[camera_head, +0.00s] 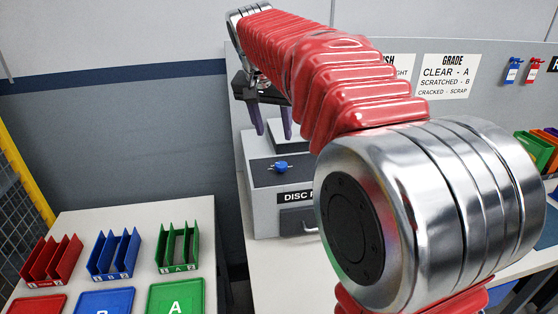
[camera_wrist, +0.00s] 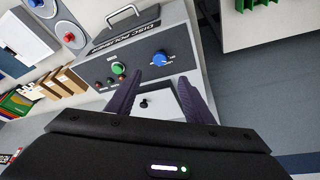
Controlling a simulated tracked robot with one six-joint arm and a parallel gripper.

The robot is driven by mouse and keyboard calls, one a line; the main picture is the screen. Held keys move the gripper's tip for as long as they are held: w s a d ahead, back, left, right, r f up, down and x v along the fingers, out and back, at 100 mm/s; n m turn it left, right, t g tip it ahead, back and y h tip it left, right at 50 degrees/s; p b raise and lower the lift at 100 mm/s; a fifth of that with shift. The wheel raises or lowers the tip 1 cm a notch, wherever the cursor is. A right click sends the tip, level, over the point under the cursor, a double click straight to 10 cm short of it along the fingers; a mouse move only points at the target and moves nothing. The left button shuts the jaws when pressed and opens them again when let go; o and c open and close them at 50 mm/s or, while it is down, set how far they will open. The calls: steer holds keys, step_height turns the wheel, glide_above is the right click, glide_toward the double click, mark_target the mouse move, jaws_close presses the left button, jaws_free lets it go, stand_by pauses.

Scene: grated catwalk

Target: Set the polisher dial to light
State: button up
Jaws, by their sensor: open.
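The disc polisher (camera_head: 262,205) is a grey box on the bench, partly hidden behind my arm in the head view. Its blue dial (camera_head: 281,166) sits on the dark sloped panel above the "DISC P" label. The dial (camera_wrist: 159,58) also shows in the wrist view, with small marks around it too small to read. I cannot tell its setting. My gripper (camera_head: 272,134) is open and empty above the panel, purple fingers pointing down. In the wrist view the fingertips (camera_wrist: 158,78) are apart, just short of the dial and not around it.
A green button (camera_wrist: 118,68) and small indicators share the panel. A drawer handle (camera_head: 298,220) is on the polisher's front. Red, blue and green racks (camera_head: 178,247) stand on the left table (camera_head: 130,217). Wall signs (camera_head: 447,77) hang behind; one reads "GRADE".

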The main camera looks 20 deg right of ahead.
mark_target(281, 164)
steer(key=x, duration=1.3)
steer(key=shift+f, duration=0.35)
steer(key=shift+c, duration=0.2)
steer(key=c, duration=1)
